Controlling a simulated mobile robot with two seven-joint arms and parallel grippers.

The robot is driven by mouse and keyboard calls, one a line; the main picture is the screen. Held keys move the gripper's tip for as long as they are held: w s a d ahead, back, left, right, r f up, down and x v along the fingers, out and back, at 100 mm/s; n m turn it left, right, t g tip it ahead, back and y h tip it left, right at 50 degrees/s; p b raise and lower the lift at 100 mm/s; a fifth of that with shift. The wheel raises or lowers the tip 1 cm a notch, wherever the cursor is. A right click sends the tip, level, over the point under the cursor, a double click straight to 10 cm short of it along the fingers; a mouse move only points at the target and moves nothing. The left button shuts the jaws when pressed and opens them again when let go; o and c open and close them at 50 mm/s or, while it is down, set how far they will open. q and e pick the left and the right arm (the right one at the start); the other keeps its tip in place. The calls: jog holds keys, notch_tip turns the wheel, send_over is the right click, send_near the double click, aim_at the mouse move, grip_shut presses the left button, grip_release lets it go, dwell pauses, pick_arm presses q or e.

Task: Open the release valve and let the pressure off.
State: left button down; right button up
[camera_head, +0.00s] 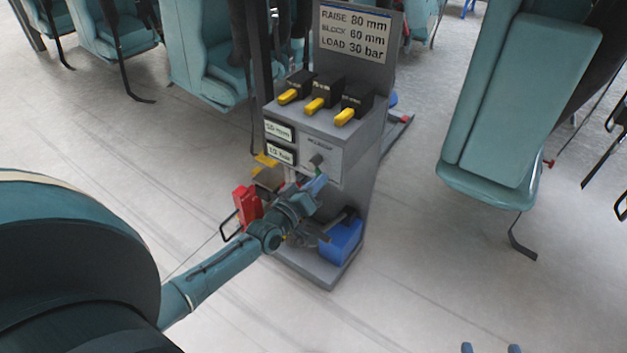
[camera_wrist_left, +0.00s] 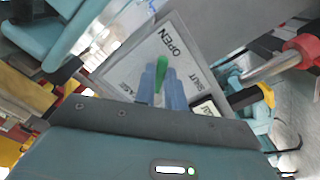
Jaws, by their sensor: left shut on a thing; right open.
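The grey machine stand (camera_head: 350,165) carries a release panel (camera_head: 333,152) on its front with a round grey knob. In the left wrist view the panel (camera_wrist_left: 135,72) reads OPEN and SHUT. The green valve lever (camera_wrist_left: 160,68) shows between my left gripper's blue fingers (camera_wrist_left: 160,88), which are shut on it. In the head view my left gripper (camera_head: 317,183) is just below the knob, and only a sliver of green shows. My right gripper (camera_head: 490,349) shows only two separated blue fingertips at the bottom edge; it is open and empty.
Three yellow-handled levers (camera_head: 316,104) sit on top of the stand, below a sign (camera_head: 354,34) reading RAISE 80 mm, BLOCK 60 mm, LOAD 30 bar. Two small displays (camera_head: 280,154) are left of the panel. A red block (camera_head: 247,205) and blue box (camera_head: 342,240) are low. Teal seats surround it.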

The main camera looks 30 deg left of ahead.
pick_arm(q)
jog(key=shift+d+r+n, duration=0.1)
jog(key=shift+d+n, duration=0.05)
jog(key=shift+n, duration=0.35)
pick_arm(e)
jog(key=shift+s, duration=0.1)
pick_arm(q)
jog(key=c, duration=1.5)
grip_release()
jog(key=shift+o, duration=0.2)
jog(key=shift+s, duration=0.1)
jog(key=s+a+p, duration=0.1)
jog(key=s+p, duration=0.2)
jog(key=s, duration=1)
pick_arm(e)
jog(key=shift+s+d+r+m+h, duration=0.1)
jog(key=shift+s+d+r+m, duration=0.1)
jog(key=shift+r, duration=0.2)
jog(key=shift+s+d+r+m+h, duration=0.1)
jog(key=shift+d+r+m, duration=0.1)
jog(key=shift+r, duration=0.25)
jog(key=shift+s+d+r+m+h, duration=0.1)
jog(key=shift+s+d+r+m, duration=0.1)
jog(key=shift+r, duration=0.2)
jog(key=shift+w+a, duration=0.1)
